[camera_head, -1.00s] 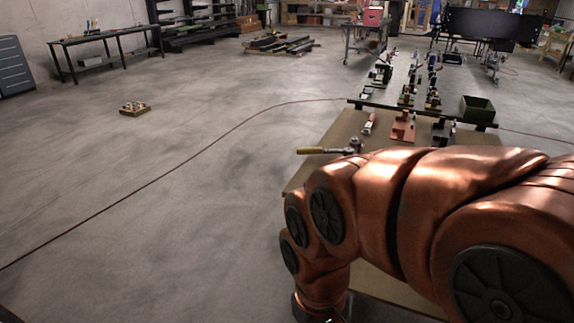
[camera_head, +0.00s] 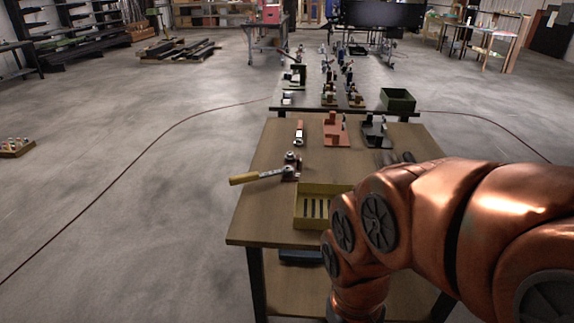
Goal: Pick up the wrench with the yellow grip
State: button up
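The wrench with the yellow grip (camera_head: 246,179) lies near the left edge of the wooden table (camera_head: 262,215). Its yellow handle points left and overhangs the table edge, and its metal end reaches a small metal fixture (camera_head: 291,166). My copper-coloured arm comes in from the lower right and bends down at the table's front, to the right of and nearer than the wrench. My gripper is outside the picture, below or hidden behind the arm.
A yellow tray with dark slots (camera_head: 299,221) sits right of the wrench, partly behind my arm. A red-orange fixture (camera_head: 336,131), a dark fixture (camera_head: 374,132) and a small orange-and-white tool (camera_head: 299,132) stand farther back.

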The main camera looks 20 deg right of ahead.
aim_at(240, 178)
jog(key=i, duration=1.25)
jog(key=u, duration=0.85)
